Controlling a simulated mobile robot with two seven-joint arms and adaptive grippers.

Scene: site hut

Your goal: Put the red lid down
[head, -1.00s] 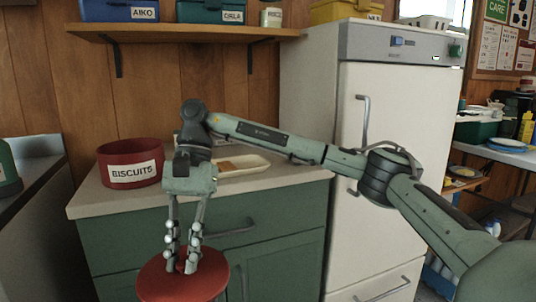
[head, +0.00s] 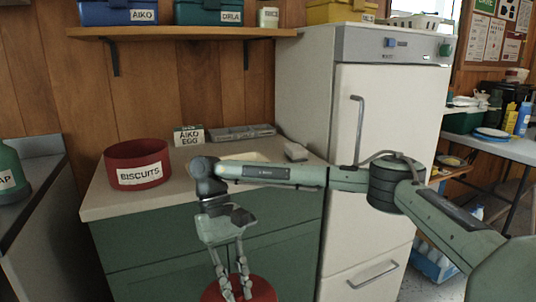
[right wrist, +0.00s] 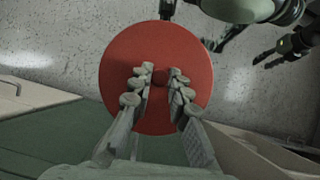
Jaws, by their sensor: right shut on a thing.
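The red lid (head: 262,289) is a flat round disc with a small knob, at the bottom edge of the head view, partly cut off. In the right wrist view the lid (right wrist: 172,110) shows almost whole. My right gripper (right wrist: 160,76) is shut on its knob, with a finger on each side. In the head view this gripper (head: 237,294) points down and holds the lid in front of the green cabinet. A red round tub labelled BISCUITS (head: 138,176) stands open on the counter (head: 105,203).
Behind my right arm, a small AIKO EGG box (head: 189,136), a grey tray (head: 238,133) and a pale shallow tray (head: 243,157) are on the counter. A white fridge (head: 385,125) stands to the right. Some counter in front of the tub is bare. Grey floor (right wrist: 70,40) shows beneath the lid.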

